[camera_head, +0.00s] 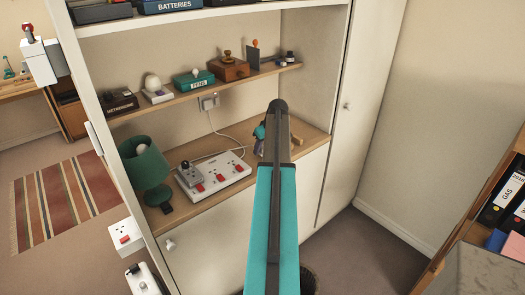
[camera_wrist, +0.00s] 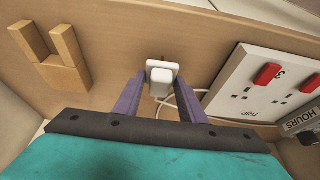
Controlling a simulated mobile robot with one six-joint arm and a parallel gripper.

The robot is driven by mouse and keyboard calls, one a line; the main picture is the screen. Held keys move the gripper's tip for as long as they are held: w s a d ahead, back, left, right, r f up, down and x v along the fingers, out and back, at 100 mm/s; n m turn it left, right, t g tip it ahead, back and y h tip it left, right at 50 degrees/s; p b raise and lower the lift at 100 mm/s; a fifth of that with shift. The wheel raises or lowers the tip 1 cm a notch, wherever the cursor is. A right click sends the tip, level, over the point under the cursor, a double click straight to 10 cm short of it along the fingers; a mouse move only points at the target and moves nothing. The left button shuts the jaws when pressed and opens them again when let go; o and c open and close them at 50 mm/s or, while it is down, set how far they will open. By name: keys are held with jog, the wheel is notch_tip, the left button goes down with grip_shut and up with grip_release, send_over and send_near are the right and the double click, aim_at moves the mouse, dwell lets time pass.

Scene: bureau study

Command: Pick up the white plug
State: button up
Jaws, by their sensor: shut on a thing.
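The white plug (camera_wrist: 162,74) is between the purple fingers of my gripper (camera_wrist: 161,82) in the wrist view, above the wooden shelf board. My gripper is shut on it. A white cable shows beside and behind the plug. In the head view my gripper (camera_head: 259,142) is partly behind my arm at the right part of the shelf, and the plug cannot be made out there. The white power strip (camera_wrist: 262,82) with red switches lies to the right of the plug, apart from it; it also shows in the head view (camera_head: 224,178).
A wooden slotted block (camera_wrist: 62,62) stands left of my gripper. A grey plug-like thing (camera_head: 189,175) sits on the strip's left end. A green lamp (camera_head: 148,166) stands at the shelf's left. A wall socket (camera_head: 208,102) and an upper shelf (camera_head: 222,84) with small items are above.

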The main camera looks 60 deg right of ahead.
jog(key=shift+r+b, duration=0.7)
jog(key=shift+r, duration=0.55)
jog(key=s+a+b, duration=0.2)
jog(key=s+a, duration=0.2)
jog(key=a, duration=0.2)
jog(key=s+a+r+b, duration=0.1)
jog(key=s+a+b, duration=0.1)
jog(key=s+a, duration=0.2)
jog(key=a, duration=0.3)
jog(key=shift+s+a+r, duration=0.15)
jog(key=shift+s+r, duration=0.1)
jog(key=shift+s, duration=0.15)
jog(key=shift+s, duration=0.15)
